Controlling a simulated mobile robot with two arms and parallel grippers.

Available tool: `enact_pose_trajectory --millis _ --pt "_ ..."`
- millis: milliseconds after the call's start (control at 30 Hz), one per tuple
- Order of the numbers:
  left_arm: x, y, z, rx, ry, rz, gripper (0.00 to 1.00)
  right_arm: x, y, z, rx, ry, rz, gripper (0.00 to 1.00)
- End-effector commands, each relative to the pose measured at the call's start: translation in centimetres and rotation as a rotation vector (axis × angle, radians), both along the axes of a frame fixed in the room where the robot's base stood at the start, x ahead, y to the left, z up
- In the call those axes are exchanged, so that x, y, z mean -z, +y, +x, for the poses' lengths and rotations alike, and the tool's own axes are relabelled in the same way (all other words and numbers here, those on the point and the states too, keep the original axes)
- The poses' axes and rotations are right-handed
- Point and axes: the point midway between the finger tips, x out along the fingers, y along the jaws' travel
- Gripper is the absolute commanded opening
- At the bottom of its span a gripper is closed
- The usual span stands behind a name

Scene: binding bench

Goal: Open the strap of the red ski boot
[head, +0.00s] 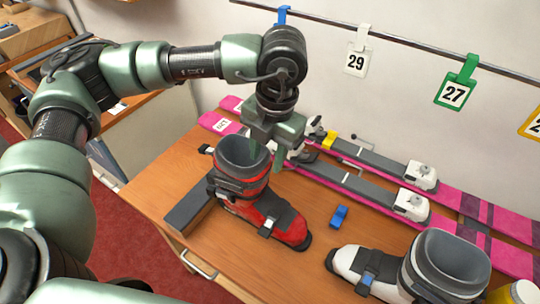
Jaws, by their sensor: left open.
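The red ski boot (287,218) stands upright on the wooden bench, toe towards the lower right. Its dark grey cuff is open at the top. A dark strap (236,188) runs round the front of the cuff, and a small buckle shows on the instep. A dark piece with a light end sticks out left of the cuff; I cannot tell if it is the strap's end. My left gripper (268,152) is open, pointing down at the right rim of the cuff. It hides part of the cuff's far right side; I cannot tell if it touches. My right gripper is not in view.
A dark bar (188,208) lies left of the boot. Pink skis (460,205) with bindings lie behind it. A small blue piece (339,217) and a white boot (348,260) are to the right. Numbered tags (455,93) hang from a rail. Bench is clear in front of the red boot.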

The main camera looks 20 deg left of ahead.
Motion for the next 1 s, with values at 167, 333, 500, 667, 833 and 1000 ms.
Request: enact_pose_trajectory --millis 167,333,500,667,833,1000 --pt "0.7 0.2 0.0 -0.003 -0.001 0.005 0.41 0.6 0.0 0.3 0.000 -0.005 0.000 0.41" --pt "2.1 0.4 0.0 -0.004 0.002 0.005 0.41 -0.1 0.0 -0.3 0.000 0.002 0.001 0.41" --pt "4.8 0.8 0.0 -0.003 0.003 0.005 0.41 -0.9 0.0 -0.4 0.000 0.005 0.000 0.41" --pt "6.9 1.0 0.1 -0.003 0.001 0.004 0.41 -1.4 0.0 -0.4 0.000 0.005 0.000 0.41" --pt "8.1 1.2 0.1 -0.003 -0.001 0.004 0.41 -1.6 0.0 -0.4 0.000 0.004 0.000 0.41" --pt "8.3 1.2 0.1 -0.003 -0.002 0.004 0.41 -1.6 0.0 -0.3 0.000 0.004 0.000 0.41"
